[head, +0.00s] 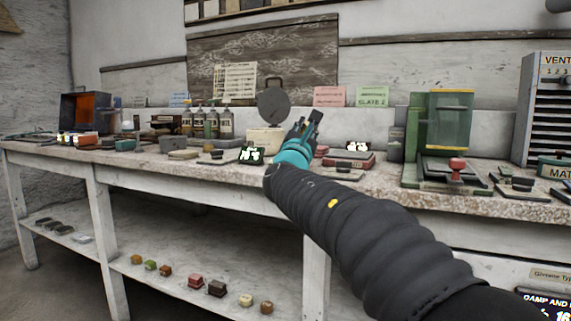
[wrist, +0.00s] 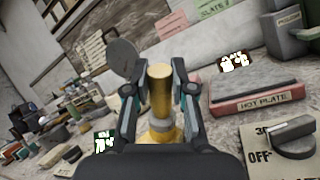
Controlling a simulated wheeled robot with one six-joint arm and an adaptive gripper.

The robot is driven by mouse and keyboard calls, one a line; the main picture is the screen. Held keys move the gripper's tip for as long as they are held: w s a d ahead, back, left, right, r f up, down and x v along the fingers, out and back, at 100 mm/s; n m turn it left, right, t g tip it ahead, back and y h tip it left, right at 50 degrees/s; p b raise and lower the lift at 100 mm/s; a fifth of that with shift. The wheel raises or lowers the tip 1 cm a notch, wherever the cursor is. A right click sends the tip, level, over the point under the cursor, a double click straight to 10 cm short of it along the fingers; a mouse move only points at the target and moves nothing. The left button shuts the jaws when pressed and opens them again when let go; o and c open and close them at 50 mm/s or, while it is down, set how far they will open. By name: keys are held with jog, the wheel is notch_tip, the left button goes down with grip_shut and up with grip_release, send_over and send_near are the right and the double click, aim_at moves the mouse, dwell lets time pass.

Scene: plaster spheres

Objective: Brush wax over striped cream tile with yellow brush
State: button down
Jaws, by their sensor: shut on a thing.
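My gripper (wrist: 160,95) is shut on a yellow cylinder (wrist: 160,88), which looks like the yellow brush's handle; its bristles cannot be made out. In the head view my gripper (head: 311,122) is raised above the bench, and the brush is hidden there. A cream pot (head: 262,140) with a round dark lid (head: 273,103) raised behind it stands just left of my gripper; its contents cannot be seen. I cannot pick out the striped cream tile for certain among the small pieces in view.
A red hot plate (wrist: 255,103) with a dark top lies to the right, near a dark knob (wrist: 291,135). A green press (head: 440,125) stands further right. Several bottles (head: 212,123) and small blocks crowd the left of the bench (head: 215,183). Small coloured blocks line the lower shelf (head: 130,285).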

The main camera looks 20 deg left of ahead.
jog(key=shift+s, duration=0.85)
jog(key=shift+w+d+p, duration=0.1)
jog(key=shift+w+p, duration=0.25)
jog(key=shift+w, duration=1.5)
jog(key=shift+r, duration=0.1)
jog(key=shift+s+r, duration=0.65)
jog(key=shift+s, duration=0.3)
jog(key=shift+f+b, duration=0.35)
jog(key=shift+f, duration=0.3)
jog(key=shift+f, duration=0.1)
